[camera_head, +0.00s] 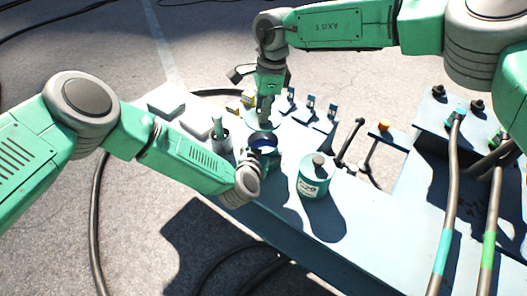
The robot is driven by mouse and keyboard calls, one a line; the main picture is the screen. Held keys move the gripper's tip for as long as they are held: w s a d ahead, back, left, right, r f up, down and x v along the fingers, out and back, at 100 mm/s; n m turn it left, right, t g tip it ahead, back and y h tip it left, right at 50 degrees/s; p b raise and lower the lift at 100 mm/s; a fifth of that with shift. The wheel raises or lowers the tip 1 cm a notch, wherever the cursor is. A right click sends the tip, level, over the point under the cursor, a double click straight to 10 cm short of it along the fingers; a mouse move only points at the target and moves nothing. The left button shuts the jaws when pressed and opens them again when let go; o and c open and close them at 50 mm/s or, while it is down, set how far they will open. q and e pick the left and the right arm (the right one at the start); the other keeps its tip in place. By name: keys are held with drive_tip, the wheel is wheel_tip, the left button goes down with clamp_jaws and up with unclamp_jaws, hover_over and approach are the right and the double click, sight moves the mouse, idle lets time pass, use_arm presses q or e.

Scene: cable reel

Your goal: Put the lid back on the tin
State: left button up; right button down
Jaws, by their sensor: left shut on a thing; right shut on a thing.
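An open round tin (263,151) with a dark blue inside stands upright on the blue-grey table. My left gripper (250,172) is beside its near left side, shut on it; the fingers are partly hidden by the wrist. My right gripper (267,114) points down from above, just behind the tin. It is shut on a pale teal disc, the lid (258,125), which is beyond the tin's opening and not on it. The fingertips and the gap between the lid and the table are too small to make out.
A labelled teal can (314,180) with a grey knob stands right of the tin. A cup with a green item (221,140) and pale blocks (167,98) are at left. Small clips (311,104) stand behind. Thick cables (447,200) run at right.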

sight(263, 135)
drive_tip(key=shift+f, duration=0.4)
use_arm(q)
drive_tip(key=shift+d, duration=0.35)
use_arm(e)
drive_tip(key=f, duration=0.4)
drive_tip(key=shift+s+d, duration=0.1)
drive_tip(key=shift+d, duration=0.2)
use_arm(q)
drive_tip(key=shift+a, duration=0.25)
use_arm(e)
drive_tip(key=shift+a, duration=0.2)
use_arm(q)
drive_tip(key=shift+d, duration=0.1)
use_arm(e)
drive_tip(key=shift+d+f, duration=0.1)
drive_tip(key=shift+f, duration=0.8)
drive_tip(key=shift+f, duration=0.65)
drive_tip(key=c, duration=1.2)
unclamp_jaws()
